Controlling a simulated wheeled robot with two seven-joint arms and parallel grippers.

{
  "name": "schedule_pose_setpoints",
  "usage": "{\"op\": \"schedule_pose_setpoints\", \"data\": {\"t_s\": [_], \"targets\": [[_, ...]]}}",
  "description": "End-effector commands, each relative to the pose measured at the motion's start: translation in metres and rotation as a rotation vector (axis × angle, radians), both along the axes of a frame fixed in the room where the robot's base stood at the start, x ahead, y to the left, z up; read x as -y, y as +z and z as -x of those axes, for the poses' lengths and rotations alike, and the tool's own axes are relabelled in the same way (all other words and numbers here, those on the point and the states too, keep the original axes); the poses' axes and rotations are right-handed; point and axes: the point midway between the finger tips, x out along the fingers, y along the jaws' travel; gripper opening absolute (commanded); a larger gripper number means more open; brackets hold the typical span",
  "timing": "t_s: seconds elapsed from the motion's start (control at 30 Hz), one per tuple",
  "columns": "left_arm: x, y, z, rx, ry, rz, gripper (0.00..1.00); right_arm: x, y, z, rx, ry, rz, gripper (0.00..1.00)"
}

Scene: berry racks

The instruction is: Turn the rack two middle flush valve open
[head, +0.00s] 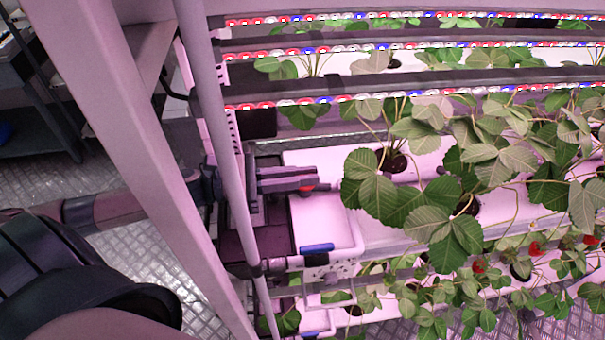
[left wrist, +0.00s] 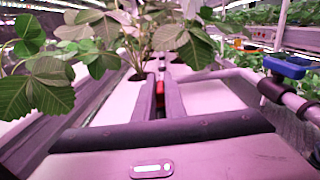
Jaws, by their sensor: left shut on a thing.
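My left gripper (head: 312,181) reaches in past the rack post from the left, over the end of the white growing channel. Its fingers are closed around a small red part, which looks like the flush valve's handle (head: 307,188). In the left wrist view the red handle (left wrist: 160,88) shows between the two long fingers (left wrist: 160,98). Most of the valve is hidden by the fingers, so I cannot tell its angle. My right gripper is not in view.
A blue valve handle (head: 317,248) sits on the pipe nearer the front; it also shows in the left wrist view (left wrist: 285,66). Strawberry plants (head: 395,190) overhang the channel just beyond the fingertips.

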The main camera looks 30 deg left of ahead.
Motion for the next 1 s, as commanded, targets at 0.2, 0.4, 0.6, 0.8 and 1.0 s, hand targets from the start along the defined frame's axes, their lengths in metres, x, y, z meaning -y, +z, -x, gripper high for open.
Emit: {"op": "schedule_pose_setpoints", "data": {"t_s": [0.2,0.4,0.6,0.8,1.0], "targets": [[-0.0001,0.0005,0.0001,0.001,0.007,0.001,0.0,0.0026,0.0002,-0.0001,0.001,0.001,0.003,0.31],[-0.0001,0.0005,0.0,0.001,0.007,0.001,0.29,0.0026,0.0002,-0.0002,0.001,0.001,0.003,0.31],[-0.0002,0.0004,-0.0001,0.0,0.007,0.0,0.29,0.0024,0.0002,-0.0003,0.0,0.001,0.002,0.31],[-0.0003,0.0003,0.0,0.0,0.006,0.0,0.29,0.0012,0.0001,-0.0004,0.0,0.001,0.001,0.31],[-0.002,-0.0008,0.0017,-0.001,0.007,0.0,0.29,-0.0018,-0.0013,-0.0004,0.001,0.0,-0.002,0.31]]}}
